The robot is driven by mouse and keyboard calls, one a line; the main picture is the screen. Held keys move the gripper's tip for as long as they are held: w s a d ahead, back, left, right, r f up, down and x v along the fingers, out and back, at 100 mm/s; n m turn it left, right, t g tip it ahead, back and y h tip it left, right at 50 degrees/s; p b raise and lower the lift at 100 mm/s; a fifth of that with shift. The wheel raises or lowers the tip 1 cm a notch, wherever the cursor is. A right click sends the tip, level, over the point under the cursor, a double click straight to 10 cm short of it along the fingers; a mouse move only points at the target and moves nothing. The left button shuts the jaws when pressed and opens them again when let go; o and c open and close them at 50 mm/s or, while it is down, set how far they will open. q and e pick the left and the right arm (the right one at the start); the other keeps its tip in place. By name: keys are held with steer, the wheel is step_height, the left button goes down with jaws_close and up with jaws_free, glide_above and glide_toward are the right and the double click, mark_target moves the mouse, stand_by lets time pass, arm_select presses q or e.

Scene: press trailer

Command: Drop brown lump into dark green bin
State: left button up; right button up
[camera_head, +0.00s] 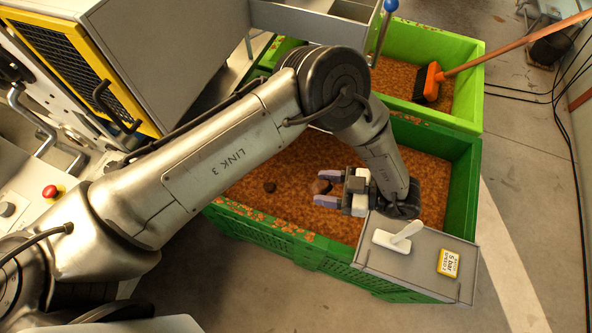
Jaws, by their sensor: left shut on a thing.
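My left gripper (327,188) is over the dark green bin (462,190), its purple fingers pointing left. It is shut on a brown lump (320,186), which shows between the fingertips. The bin is the nearer of two green bins and holds a layer of orange-brown crumbly material. My left arm hides part of the bin. I cannot tell how high the held lump is above the material. My right gripper is not in view.
A lighter green bin (468,90) stands behind, with a broom (432,82) in it. A grey box with a white lever (425,262) sits at the dark green bin's front right. A machine with a yellow-framed grille (60,62) stands at left. Cables lie on the floor at right.

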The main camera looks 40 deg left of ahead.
arm_select(q)
step_height(320, 180, down, 16)
steer(key=s+n+g+h+b, duration=0.1)
steer(key=n+g+h+b, duration=0.7)
steer(key=n+h+b, duration=0.65)
steer(key=w+a+f+n+t+h+b, duration=0.35)
steer(key=w+a+n+t+h, duration=0.2)
steer(key=a+h, duration=0.25)
steer(key=w+a+f+n+t+h+b, duration=0.2)
steer(key=w+a+n+t+h+b, duration=0.25)
steer(key=a+n+t+h, duration=0.3)
step_height(320, 180, down, 9)
steer(key=a+g+b, duration=0.1)
steer(key=b, duration=0.9)
steer(key=shift+w, duration=0.2)
steer(key=shift+a+f, duration=0.1)
steer(key=o, duration=0.7)
steer(key=shift+c, duration=0.2)
steer(key=o, duration=0.3)
